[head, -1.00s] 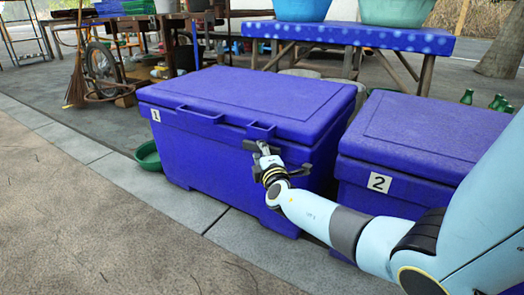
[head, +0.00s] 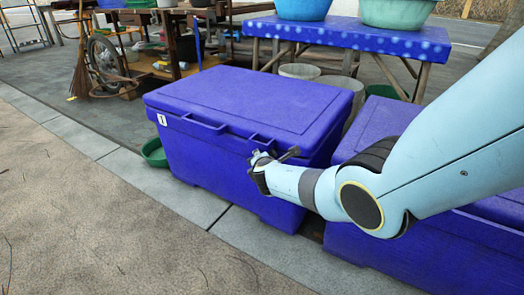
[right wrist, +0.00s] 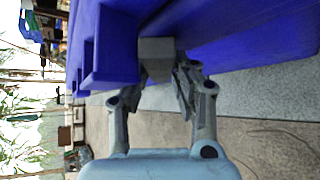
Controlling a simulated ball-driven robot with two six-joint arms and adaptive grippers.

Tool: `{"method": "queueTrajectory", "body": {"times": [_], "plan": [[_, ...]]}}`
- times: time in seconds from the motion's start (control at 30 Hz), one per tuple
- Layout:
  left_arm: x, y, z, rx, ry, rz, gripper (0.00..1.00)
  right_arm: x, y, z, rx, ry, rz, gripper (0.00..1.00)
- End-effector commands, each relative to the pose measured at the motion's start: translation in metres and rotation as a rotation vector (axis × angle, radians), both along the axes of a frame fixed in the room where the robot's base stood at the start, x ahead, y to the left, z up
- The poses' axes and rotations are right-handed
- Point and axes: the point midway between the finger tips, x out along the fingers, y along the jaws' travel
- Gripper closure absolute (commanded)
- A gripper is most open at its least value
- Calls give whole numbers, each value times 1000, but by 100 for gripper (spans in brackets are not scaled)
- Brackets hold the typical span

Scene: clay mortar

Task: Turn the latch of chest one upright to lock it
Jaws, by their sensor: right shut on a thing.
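Chest one (head: 240,105) is a blue lidded box with a small white label 1 (head: 162,120) on its front and a handle on the lid edge. It stands closed in the middle of the head view. Its latch shows as a grey block (right wrist: 155,57) at the lid's edge in the right wrist view. My right gripper (head: 262,158) is at the front of chest one, below the lid edge; in the right wrist view its fingers (right wrist: 158,78) are shut on the latch. The arm and gripper hide most of the latch in the head view. My left gripper is not in view.
Another blue chest (head: 370,130) stands at the right, partly covered by my right arm. A blue table (head: 350,40) with basins is behind. A green bowl (head: 154,153) lies left of chest one. The pavement in front is clear.

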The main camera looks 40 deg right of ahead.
Motion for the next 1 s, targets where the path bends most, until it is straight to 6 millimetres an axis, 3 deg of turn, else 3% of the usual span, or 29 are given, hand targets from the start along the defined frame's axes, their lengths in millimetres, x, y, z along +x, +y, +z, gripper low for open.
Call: {"method": "queueTrajectory", "body": {"times": [0.03, 0.23, 0.4, 1.0], "plan": [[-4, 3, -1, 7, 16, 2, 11, 4, 1, 10, -14, 36, 0, 100], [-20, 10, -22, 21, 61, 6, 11, 5, 2, 7, -86, 212, -1, 100], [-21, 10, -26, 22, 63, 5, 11, 6, 2, 4, -150, 364, -1, 100], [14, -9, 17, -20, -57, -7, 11, 9, 4, 1, -323, 776, 1, 100]]}}
